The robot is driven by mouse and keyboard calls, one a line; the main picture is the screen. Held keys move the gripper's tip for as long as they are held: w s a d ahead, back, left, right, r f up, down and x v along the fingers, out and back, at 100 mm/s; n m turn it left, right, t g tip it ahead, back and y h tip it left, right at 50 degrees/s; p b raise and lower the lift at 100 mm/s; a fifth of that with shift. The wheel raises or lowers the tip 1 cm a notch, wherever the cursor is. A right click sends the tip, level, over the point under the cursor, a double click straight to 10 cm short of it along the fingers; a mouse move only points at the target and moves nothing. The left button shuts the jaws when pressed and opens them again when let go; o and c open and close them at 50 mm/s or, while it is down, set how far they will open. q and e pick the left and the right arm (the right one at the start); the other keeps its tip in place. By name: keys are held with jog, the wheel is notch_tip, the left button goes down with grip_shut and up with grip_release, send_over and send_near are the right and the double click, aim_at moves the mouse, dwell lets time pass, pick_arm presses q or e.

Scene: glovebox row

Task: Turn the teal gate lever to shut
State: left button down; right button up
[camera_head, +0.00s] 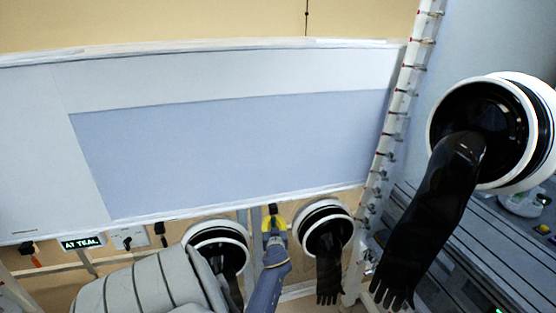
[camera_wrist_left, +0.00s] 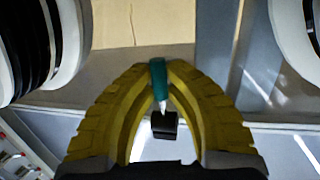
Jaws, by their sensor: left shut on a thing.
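The teal lever (camera_wrist_left: 158,80) shows in the left wrist view, upright between the yellow fingertips, with a pale tip at its lower end. A black block (camera_wrist_left: 164,126) sits just below it, between the fingers. My left gripper (camera_wrist_left: 158,66) is shut on the lever, one finger on each side. In the head view my left gripper (camera_head: 273,222) is at the lower edge of the pale panel, between two glove ports. The teal lever cannot be made out there; the gripper covers that spot. My right gripper is not in view.
Glove ports (camera_head: 218,232) and (camera_head: 340,212) flank the left gripper closely, with black gloves hanging. A larger port with a long black glove (camera_head: 440,210) is at the right. A sign reading "AT TEAL" (camera_head: 82,242) and other small fittings (camera_head: 127,239) line the panel's lower edge.

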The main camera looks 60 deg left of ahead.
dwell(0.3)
pick_arm(q)
jog(key=c, duration=1.4)
grip_release()
jog(key=v, duration=1.2)
